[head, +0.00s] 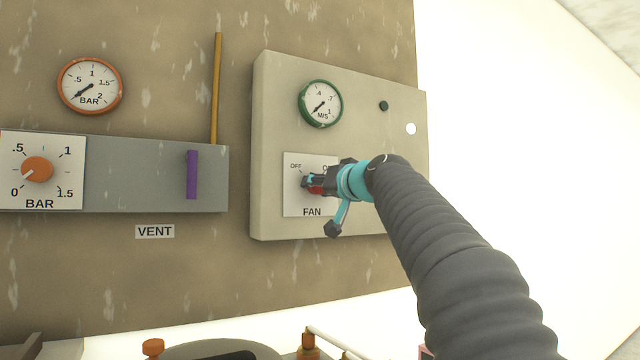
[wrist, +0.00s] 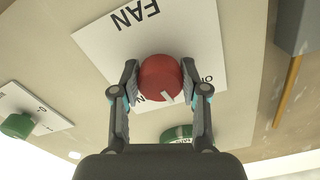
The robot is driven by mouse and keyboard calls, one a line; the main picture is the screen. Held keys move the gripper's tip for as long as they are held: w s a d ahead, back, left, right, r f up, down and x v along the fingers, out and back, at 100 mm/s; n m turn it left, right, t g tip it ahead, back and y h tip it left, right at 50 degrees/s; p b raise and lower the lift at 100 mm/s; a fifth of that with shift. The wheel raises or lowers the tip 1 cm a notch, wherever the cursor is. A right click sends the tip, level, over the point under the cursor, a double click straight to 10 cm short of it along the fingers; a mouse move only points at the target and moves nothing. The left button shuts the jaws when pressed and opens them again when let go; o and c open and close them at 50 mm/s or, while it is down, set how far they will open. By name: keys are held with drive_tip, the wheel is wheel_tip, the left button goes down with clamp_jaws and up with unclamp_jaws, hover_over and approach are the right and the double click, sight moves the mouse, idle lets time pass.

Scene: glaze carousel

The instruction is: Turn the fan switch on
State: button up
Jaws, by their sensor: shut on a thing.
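The red fan switch (wrist: 160,77) is a round knob on a white plate (head: 292,204) marked FAN, OFF and ON, on a beige panel box. In the wrist view, which is upside down, its pale pointer mark stands between the two labels, slightly on the OFF side. My gripper (head: 308,183) is shut on the knob, with one finger on each side in the wrist view (wrist: 160,83). In the head view my gripper hides most of the knob and the ON label.
A green-rimmed M/S gauge (head: 320,104) sits above the switch, its needle toward lower left. A dark green button (head: 384,105) and a white lamp (head: 411,129) are at right. A purple vent handle (head: 191,174) and an orange BAR knob (head: 38,169) are at left.

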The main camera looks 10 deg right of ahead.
drive_tip(key=m, duration=0.2)
drive_tip(key=m+p, duration=0.1)
drive_tip(key=m, duration=0.1)
drive_tip(key=m+p, duration=0.1)
drive_tip(key=shift+r+m, duration=0.25)
drive_tip(key=shift+m, duration=0.15)
drive_tip(key=m+p, duration=0.2)
drive_tip(key=m, duration=0.2)
drive_tip(key=shift+a+m, duration=0.1)
drive_tip(key=shift+m, duration=0.6)
drive_tip(key=o, duration=1.1)
drive_tip(key=shift+o, duration=0.2)
drive_tip(key=shift+s, duration=0.1)
drive_tip(key=v, duration=1.2)
drive_tip(key=shift+a, duration=0.1)
